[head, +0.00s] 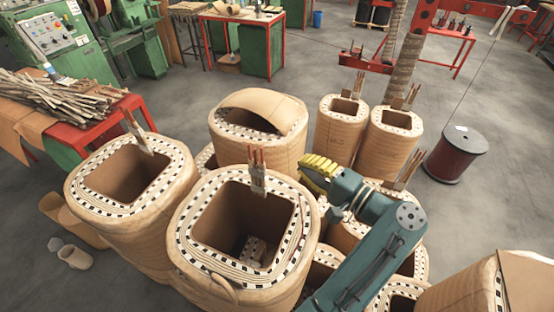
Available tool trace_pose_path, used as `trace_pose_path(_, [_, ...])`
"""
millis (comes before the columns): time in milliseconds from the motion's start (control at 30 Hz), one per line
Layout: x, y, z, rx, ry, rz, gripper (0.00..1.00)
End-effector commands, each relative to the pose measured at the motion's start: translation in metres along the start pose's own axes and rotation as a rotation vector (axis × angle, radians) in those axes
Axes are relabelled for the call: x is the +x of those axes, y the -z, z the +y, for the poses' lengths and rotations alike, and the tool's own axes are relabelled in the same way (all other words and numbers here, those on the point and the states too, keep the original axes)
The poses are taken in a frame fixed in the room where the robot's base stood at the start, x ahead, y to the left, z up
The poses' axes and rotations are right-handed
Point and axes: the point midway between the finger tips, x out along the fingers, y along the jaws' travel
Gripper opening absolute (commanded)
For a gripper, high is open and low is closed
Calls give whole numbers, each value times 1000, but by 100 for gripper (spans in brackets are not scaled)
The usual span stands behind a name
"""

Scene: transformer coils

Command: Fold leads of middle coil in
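The large coil in the front middle (215,262) stands upright with a square open bore and a dashed spacer pattern on its top rim. Its leads (258,180) stand upright at the back edge of the bore, with copper-coloured tips above a pale wrapped base. My gripper (318,170), with a yellow ribbed part at its end, is to the right of these leads and apart from them in the picture. Its fingers cannot be told apart, so whether it is open or shut is unclear. No held object shows.
A left coil (120,215) and a back coil (255,145) with a curved sheet on top crowd the middle one. Smaller coils with upright leads (393,140) stand at right. A dark red drum (458,155) stands on open floor. A red table (95,125) holds sticks.

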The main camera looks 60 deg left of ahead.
Motion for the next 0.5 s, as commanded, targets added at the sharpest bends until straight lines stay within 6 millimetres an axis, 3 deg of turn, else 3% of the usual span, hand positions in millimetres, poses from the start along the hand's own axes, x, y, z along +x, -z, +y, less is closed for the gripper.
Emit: trace_pose_path(500, [100,-2,1,-1,-2,-2,0])
